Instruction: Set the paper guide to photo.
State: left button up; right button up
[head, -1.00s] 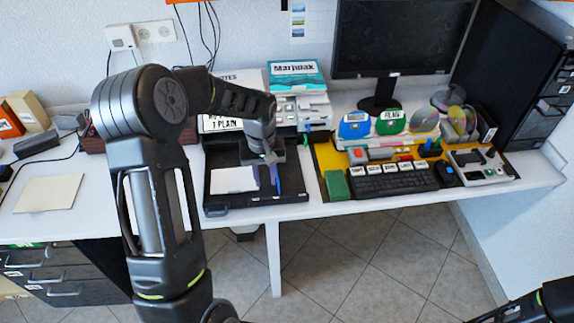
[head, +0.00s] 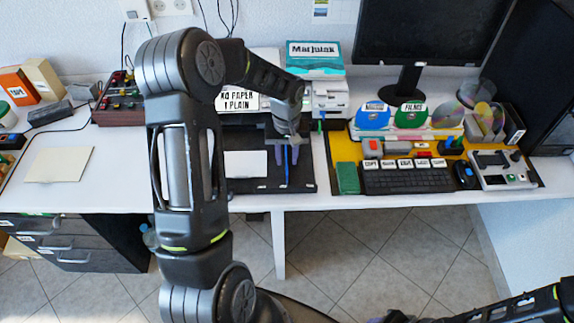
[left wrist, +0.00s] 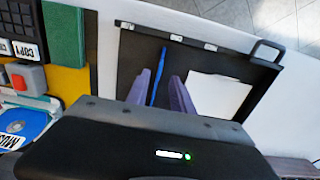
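The black paper tray (head: 240,187) lies on the white desk with a white paper stack (head: 246,164) in it. The blue paper guide (head: 286,166) is a thin upright strip to the right of the paper. Small white marks run along the tray's front edge, too small to read; in the left wrist view the guide (left wrist: 158,75) ends near the middle mark (left wrist: 176,38). My left gripper (head: 286,157) is open, its purple fingers on either side of the guide with visible gaps (left wrist: 160,92). My right gripper (head: 392,317) is barely visible at the bottom edge.
Right of the tray are a green block (head: 347,178), a keyboard (head: 405,181) and a grey control box (head: 502,170) on a yellow-and-black mat. A printer-like white box (head: 329,97) and a sign (head: 237,101) stand behind. A beige sheet (head: 59,164) lies in clear space at left.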

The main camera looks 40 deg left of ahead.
aim_at(287, 169)
pick_arm(q)
notch_tip(287, 169, down, 5)
jog(key=shift+r+p, duration=0.1)
jog(key=shift+p, duration=0.2)
grip_shut()
dwell(1.3)
